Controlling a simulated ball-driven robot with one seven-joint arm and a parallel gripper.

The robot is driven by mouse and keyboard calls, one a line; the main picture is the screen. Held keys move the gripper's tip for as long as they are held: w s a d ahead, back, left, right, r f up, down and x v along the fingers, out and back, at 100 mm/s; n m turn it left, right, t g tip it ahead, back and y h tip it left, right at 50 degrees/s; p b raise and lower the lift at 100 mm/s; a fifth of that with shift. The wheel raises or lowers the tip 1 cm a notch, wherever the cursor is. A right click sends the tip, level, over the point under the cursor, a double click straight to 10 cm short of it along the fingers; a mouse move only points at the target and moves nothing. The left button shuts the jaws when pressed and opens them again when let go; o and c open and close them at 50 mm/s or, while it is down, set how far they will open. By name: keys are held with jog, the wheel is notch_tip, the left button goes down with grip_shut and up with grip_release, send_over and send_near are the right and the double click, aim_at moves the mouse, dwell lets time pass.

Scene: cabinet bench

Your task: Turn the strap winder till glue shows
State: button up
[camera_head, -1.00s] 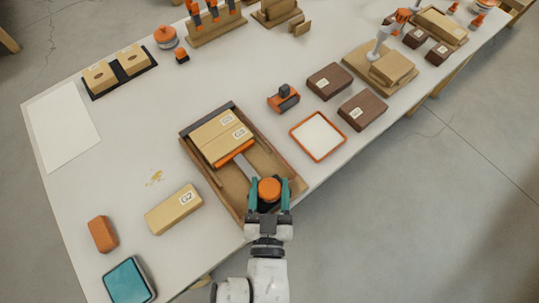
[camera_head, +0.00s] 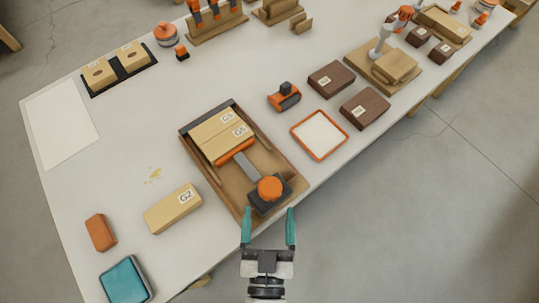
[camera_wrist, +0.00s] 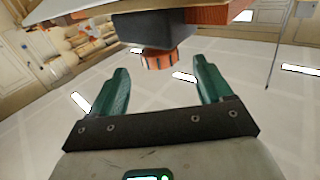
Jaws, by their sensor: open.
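The strap winder has a round orange knob (camera_head: 269,188) on a dark block (camera_head: 284,203) at the near end of a wooden tray (camera_head: 213,182). A grey strap (camera_head: 246,165) runs from it to an orange bar (camera_head: 235,151) against two tan blocks (camera_head: 221,132) pressed side by side. I cannot make out glue at their seam. My gripper (camera_head: 268,213) is open and empty, just short of the winder at the table's front edge. In the wrist view the knob (camera_wrist: 165,60) shows ahead, beyond the open fingers and apart from them.
A tan block marked G2 (camera_head: 173,208) and a yellow smear (camera_head: 153,175) lie left of the tray. An orange-rimmed white tray (camera_head: 319,135) and dark brown blocks (camera_head: 364,108) lie to the right. The floor in front of the table is clear.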

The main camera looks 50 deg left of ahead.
jog(key=shift+v, duration=2.05)
